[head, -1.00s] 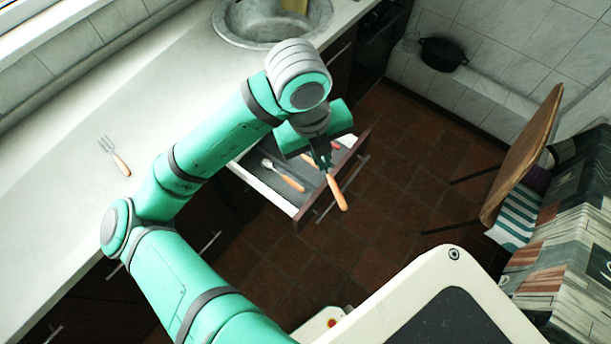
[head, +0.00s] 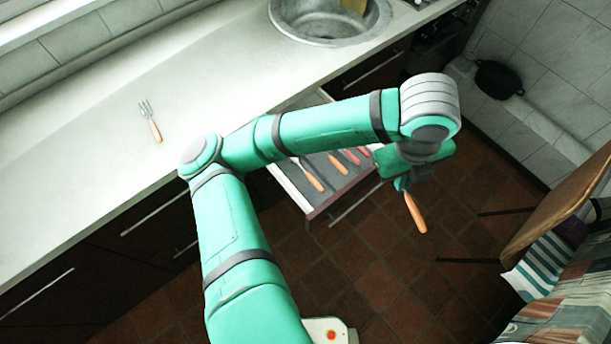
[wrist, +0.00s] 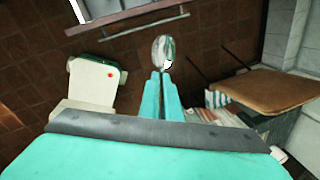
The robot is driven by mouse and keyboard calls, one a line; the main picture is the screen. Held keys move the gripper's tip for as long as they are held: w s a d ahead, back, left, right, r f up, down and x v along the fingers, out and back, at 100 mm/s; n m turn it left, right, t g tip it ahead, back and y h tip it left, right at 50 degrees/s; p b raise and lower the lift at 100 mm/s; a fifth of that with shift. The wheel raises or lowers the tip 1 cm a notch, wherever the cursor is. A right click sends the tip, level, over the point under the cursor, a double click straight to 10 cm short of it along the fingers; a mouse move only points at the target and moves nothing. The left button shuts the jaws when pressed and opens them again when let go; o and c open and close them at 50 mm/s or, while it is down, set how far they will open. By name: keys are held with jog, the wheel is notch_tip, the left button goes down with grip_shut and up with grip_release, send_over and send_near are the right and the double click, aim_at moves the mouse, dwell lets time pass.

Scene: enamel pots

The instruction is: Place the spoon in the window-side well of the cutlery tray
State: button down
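The spoon (head: 415,212) has an orange handle, which hangs below my gripper (head: 402,184) in the head view. In the wrist view its shiny bowl (wrist: 163,50) shows just past the teal fingers (wrist: 161,92), which are closed together on it. The spoon is in the air over the floor, just right of the open drawer. The cutlery tray (head: 290,183) lies in that drawer, partly hidden by my arm. Orange-handled cutlery (head: 314,179) and red-handled pieces (head: 351,156) lie in it. My arm hides the tray's window-side part.
A fork (head: 151,122) lies on the pale worktop (head: 90,190), with a sink (head: 330,20) at the back. A wooden chair (head: 560,205) stands right of my gripper. A dark pot (head: 497,78) sits on a ledge. The tiled floor between is clear.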

jog(key=w+a+f+n+t+y, duration=0.15)
jog(key=w+a+f+n, duration=0.3)
jog(key=n, duration=0.65)
jog(key=n+g+y, duration=0.3)
jog(key=n, duration=2.6)
send_over(297, 187)
jog(key=w+d+f+x, duration=0.1)
jog(key=d+x, duration=0.1)
jog(key=x, duration=1)
jog(key=shift+h, duration=0.25)
jog(key=shift+w+d+f, duration=0.1)
jog(key=shift+d+f, duration=0.05)
jog(key=shift+f, duration=1.3)
jog(key=shift+w+d+f, duration=0.1)
jog(key=shift+d+f, duration=0.1)
jog(key=shift+f, duration=1.25)
jog(key=shift+w+d+f, duration=0.1)
jog(key=shift+d+f, duration=0.05)
jog(key=shift+f, duration=1.3)
jog(key=c, duration=2.4)
grip_release()
jog(key=shift+f, duration=0.15)
jog(key=shift+o, duration=0.6)
